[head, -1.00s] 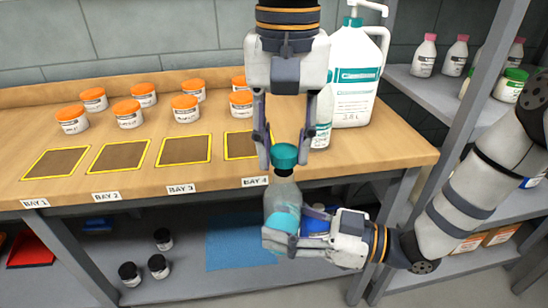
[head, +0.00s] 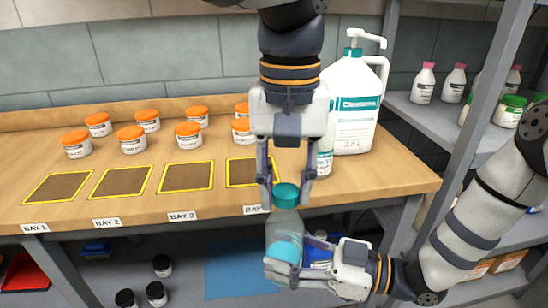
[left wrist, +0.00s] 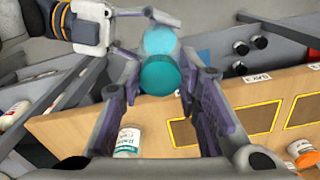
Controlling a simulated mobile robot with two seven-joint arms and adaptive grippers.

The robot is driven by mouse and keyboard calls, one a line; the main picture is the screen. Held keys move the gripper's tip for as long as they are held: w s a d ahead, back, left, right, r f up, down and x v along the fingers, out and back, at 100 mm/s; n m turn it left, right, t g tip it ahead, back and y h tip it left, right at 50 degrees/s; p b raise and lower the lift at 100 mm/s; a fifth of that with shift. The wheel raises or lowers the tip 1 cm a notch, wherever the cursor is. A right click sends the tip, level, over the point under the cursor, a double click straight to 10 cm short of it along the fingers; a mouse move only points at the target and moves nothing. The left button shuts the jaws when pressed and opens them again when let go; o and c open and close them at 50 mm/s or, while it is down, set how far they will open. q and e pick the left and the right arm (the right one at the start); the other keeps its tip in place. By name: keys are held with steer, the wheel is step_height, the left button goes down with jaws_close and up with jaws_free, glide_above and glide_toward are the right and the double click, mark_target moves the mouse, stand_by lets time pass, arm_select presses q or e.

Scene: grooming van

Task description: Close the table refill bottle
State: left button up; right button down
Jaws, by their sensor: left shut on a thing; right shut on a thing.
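The refill bottle (head: 282,232) is clear with bright blue liquid in its lower part. It stands roughly upright in front of the table edge, held low by my right gripper (head: 290,262), which is shut on it. My left gripper (head: 285,204) points down from above and is shut on the teal cap (head: 286,194). The cap is at the top of the bottle, in line with it. Whether it is seated on the neck I cannot tell. In the left wrist view the cap (left wrist: 160,75) sits between the fingers, with the blue bottle (left wrist: 160,40) beyond it.
The wooden table (head: 130,207) holds several orange-lidded jars (head: 132,138) behind yellow-framed bay pads. A large white pump jug (head: 356,110) and a smaller white bottle (head: 325,150) stand just behind my left gripper. A shelf rack (head: 440,115) is at right.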

arm_select(q)
steer(key=shift+f, duration=0.55)
